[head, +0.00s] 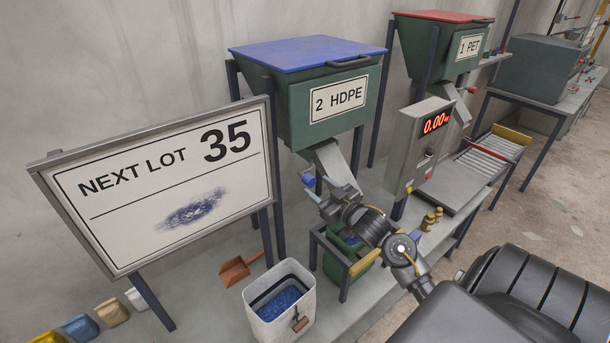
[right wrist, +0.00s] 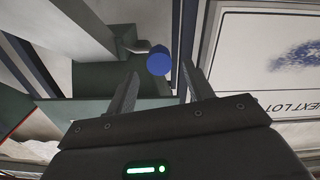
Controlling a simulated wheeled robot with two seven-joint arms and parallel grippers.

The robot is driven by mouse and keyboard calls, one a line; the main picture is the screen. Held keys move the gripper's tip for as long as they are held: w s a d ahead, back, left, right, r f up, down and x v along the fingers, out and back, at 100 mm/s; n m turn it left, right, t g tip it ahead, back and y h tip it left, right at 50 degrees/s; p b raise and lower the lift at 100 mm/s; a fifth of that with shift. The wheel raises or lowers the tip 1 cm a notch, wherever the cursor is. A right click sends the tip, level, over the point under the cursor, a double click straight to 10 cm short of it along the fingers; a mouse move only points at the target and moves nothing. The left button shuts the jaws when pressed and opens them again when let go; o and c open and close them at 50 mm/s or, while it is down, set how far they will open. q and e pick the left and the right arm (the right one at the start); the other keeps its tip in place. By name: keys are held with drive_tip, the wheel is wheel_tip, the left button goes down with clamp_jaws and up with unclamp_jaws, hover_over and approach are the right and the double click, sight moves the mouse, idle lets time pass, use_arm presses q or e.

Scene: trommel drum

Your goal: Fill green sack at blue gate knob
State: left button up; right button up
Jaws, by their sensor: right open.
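The blue gate knob (head: 308,180) sticks out at the left of the metal chute (head: 336,168) below the bin marked 2 HDPE. In the right wrist view the knob (right wrist: 159,62) shows at the gap between my fingertips, apart from both. My right gripper (head: 322,199) is open and empty, close to the knob in front of the chute. The green sack (head: 362,262) stands in a dark frame under the chute, with some blue material showing at its top. My right arm hides part of it. My left gripper is not in view.
The NEXT LOT 35 board (head: 165,185) stands close at the left. A white bin (head: 280,316) of blue flakes and an orange scoop (head: 236,270) are below. The scale box (head: 420,148) reads 0.00, with brass weights (head: 431,219) beside it.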

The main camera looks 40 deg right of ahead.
sight(305, 176)
drive_tip(key=w+p, duration=0.1)
drive_tip(key=w, duration=0.5)
drive_tip(key=shift+w+p, duration=0.35)
drive_tip(key=shift+w, duration=0.1)
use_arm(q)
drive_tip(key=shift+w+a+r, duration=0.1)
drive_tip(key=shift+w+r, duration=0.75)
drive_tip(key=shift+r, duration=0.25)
use_arm(e)
drive_tip(key=shift+w+f, duration=0.1)
drive_tip(key=shift+d, duration=0.1)
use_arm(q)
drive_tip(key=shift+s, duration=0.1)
use_arm(e)
clamp_jaws()
